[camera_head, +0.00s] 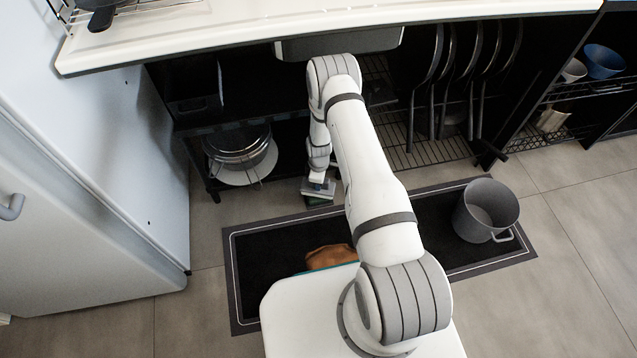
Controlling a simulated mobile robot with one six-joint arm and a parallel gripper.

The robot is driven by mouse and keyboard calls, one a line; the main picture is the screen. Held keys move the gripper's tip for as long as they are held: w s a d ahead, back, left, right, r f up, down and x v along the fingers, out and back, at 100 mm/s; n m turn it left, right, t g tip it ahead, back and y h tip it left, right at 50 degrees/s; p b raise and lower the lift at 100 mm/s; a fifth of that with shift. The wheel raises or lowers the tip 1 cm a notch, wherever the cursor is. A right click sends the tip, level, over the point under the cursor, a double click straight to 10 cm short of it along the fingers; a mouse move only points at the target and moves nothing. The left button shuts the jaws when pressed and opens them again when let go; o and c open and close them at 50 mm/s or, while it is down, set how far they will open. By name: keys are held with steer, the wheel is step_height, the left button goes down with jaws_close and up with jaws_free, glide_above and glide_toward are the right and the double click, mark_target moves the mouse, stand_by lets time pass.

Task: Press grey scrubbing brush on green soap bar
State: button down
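My gripper (319,180) is low at the end of my arm, left of the picture's middle, just in front of the dark shelf unit. A small dark block-like thing (318,198) with a greyish-green side shows right beneath and around the gripper. I cannot tell whether it is the grey scrubbing brush, the green soap bar, or both together. The gripper's fingers are too small and partly hidden, so their opening does not show. Neither the brush nor the soap bar can be made out clearly anywhere else.
A dark floor mat (270,262) lies below, with a grey bucket-like pot (474,222) on its right and a brown thing (330,257) partly behind my base. Lidded pot (238,147) and pans (473,60) fill the shelves under the pale countertop (200,38). A white fridge-like cabinet (95,170) stands left.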

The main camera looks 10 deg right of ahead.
steer(key=shift+r+p, duration=1.05)
steer(key=shift+r, duration=1.1)
steer(key=shift+r, duration=0.1)
